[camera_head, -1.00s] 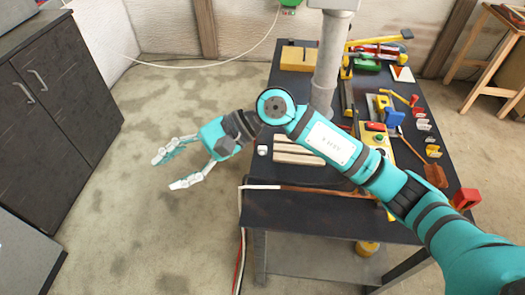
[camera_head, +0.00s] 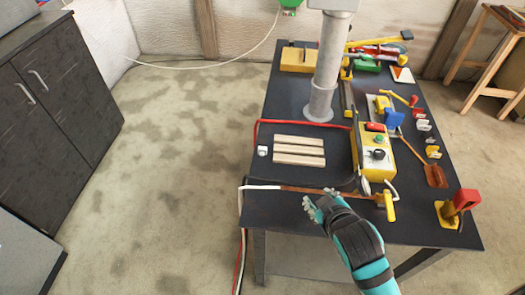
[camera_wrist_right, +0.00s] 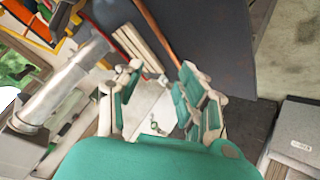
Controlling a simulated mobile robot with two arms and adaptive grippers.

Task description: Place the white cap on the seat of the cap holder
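A small white piece (camera_head: 262,151), which looks like the white cap, lies on the dark table just left of the pale laths. It is too small to make out its shape. I cannot tell which item is the cap holder or see its seat. My right gripper (camera_head: 314,207) is over the table's near part, below and right of the white piece and apart from it. In the right wrist view its fingers (camera_wrist_right: 158,85) stand apart, with nothing held between them. The white piece is not clearly visible there. My left gripper is not in view.
Pale laths (camera_head: 299,150) lie mid-table beside a red bent rod (camera_head: 300,122). A copper-brown strip (camera_head: 325,191) with a white end runs along the near side. A yellow control box (camera_head: 374,150), a grey column (camera_head: 325,70) and a red-and-yellow piece (camera_head: 460,204) stand on the table (camera_head: 290,212).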

